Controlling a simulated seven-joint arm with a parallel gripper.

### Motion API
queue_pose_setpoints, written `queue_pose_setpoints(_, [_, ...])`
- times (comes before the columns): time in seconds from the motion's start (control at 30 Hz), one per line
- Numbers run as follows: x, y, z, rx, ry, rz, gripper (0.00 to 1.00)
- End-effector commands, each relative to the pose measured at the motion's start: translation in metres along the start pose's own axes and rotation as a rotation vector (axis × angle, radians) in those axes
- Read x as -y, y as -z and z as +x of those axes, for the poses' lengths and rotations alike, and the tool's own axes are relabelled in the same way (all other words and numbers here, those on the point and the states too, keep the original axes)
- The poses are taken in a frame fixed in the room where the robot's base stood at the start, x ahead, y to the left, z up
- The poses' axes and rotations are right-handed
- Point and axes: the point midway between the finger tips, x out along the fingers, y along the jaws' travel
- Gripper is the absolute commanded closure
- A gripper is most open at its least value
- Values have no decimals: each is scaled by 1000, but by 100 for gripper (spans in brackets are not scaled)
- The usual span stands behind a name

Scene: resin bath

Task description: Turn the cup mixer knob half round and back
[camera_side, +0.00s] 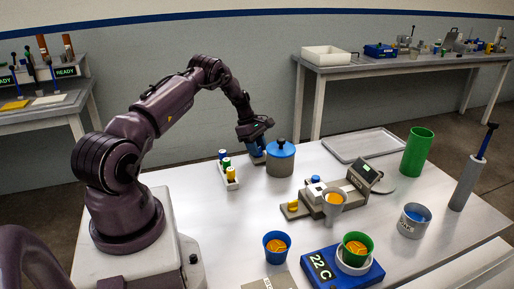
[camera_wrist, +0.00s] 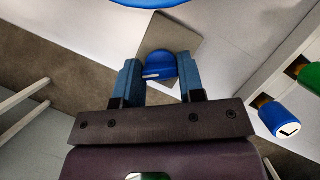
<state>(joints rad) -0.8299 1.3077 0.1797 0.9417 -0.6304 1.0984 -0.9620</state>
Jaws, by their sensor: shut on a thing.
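The blue knob (camera_wrist: 161,65) has a pale pointer mark on its near side in the wrist view. It sits on a grey base plate (camera_wrist: 178,33) that reaches out beside a grey pot with a blue lid (camera_side: 281,149). My gripper (camera_wrist: 160,78) has its two blue fingers on either side of the knob and is shut on it. In the side view my gripper (camera_side: 257,152) is low at the left of the pot, and its fingers hide most of the knob. The blue lid's edge (camera_wrist: 180,3) shows at the top of the wrist view.
A white rack with blue, green and yellow capped bottles (camera_side: 231,181) stands close left of the pot; its blue-capped bottle (camera_wrist: 277,119) shows at the wrist view's right. A scale-like device (camera_side: 357,178), blue cup (camera_side: 277,247) and green cylinder (camera_side: 417,152) stand further off.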

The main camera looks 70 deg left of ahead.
Motion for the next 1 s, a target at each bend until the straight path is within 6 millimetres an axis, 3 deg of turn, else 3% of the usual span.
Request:
queue_pose_setpoints(0.5, [-1, 0, 0, -1, 162, 389, 88])
queue_pose_setpoints(1.0, [-2, 0, 0, 0, 217, 519, 88])
